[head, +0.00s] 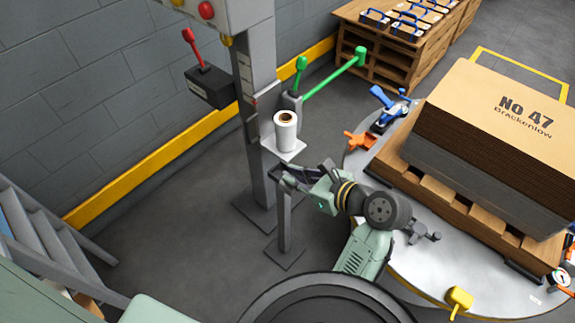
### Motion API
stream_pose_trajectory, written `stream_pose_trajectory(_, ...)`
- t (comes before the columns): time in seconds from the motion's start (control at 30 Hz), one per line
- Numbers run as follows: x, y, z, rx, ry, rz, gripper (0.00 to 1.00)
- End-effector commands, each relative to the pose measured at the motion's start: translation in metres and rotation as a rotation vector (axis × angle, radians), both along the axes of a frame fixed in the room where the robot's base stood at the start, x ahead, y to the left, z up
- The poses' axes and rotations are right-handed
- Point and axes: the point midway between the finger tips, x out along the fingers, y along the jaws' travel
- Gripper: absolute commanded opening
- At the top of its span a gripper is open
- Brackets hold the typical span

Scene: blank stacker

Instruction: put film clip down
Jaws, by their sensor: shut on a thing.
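My gripper (300,180) is at the top of a slim grey post (284,222), left of the round table. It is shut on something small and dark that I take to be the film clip. The clip's outline cannot be told from the dark fingers and the dark post top. I cannot tell whether the clip touches the post top. A white film roll (286,136) stands upright on a small plate of the tall grey column, just behind my gripper.
The round table (356,170) holds a pallet with stacked cardboard blanks (480,120), an orange tool (360,140), a blue tool (388,110) and a yellow piece (459,299). A green lever arm (335,75) reaches out behind the roll. Floor left of the post is clear.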

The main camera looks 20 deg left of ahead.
Motion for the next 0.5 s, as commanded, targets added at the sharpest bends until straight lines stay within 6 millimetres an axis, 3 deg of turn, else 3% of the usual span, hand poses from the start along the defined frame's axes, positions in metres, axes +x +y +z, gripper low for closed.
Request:
stream_pose_trajectory(0.2,0.044,0.03,-0.003,-0.001,-0.002,0.003,0.0)
stream_pose_trajectory(0.33,0.057,0.039,-0.006,0.0,-0.001,0.0,0.0)
stream_pose_trajectory(0.5,0.061,0.041,-0.013,0.0,0.003,-0.001,0.0)
